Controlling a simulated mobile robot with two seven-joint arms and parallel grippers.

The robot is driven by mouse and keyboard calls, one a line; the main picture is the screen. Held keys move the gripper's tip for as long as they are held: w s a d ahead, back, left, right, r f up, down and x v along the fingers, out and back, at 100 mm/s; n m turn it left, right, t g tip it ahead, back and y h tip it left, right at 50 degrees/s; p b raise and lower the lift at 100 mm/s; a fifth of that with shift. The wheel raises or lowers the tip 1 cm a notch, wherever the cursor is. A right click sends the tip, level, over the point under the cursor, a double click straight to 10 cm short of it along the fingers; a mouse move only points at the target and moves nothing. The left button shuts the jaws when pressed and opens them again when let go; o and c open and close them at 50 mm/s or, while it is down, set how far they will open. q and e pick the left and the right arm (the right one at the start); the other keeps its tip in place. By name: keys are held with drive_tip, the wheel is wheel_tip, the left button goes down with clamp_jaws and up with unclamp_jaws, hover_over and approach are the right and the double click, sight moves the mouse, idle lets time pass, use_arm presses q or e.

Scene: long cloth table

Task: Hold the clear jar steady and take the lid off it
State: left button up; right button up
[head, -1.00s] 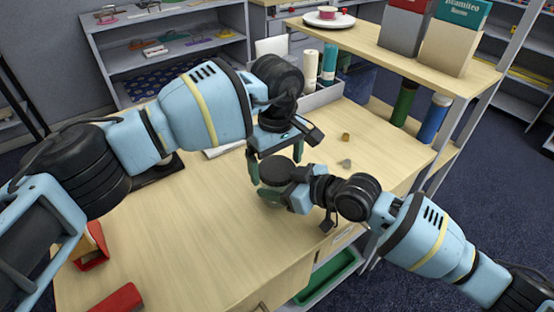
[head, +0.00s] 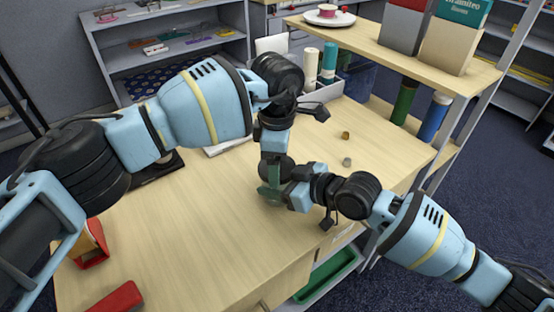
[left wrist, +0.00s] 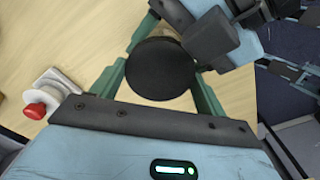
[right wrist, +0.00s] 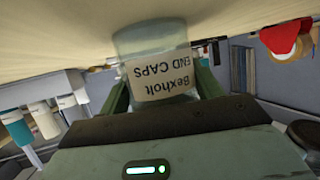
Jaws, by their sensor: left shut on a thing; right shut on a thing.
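In the head view the jar (head: 270,194) is mostly hidden behind my grippers. The round black lid (left wrist: 160,68) lies between the green fingers of my left gripper (left wrist: 163,72), which is shut on it from above. In the head view my left gripper (head: 272,180) points down over the jar, with my right gripper (head: 292,194) coming in from the right. Any gap between lid and jar is hidden.
A small brass piece (head: 346,135) and a grey piece (head: 347,161) lie on the table to the right. A raised shelf (head: 400,62) stands behind. Red items (head: 118,298) lie at the front left. The table's middle left is clear.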

use_arm(q)
drive_tip(key=n, duration=0.4)
drive_tip(key=o, duration=1.1)
drive_tip(key=shift+s, duration=0.1)
drive_tip(key=shift+d+r, duration=0.1)
drive_tip(key=shift+r, duration=0.2)
wheel_tip(320, 180, up, 4)
drive_tip(key=shift+r, duration=0.1)
drive_tip(key=shift+c, duration=0.4)
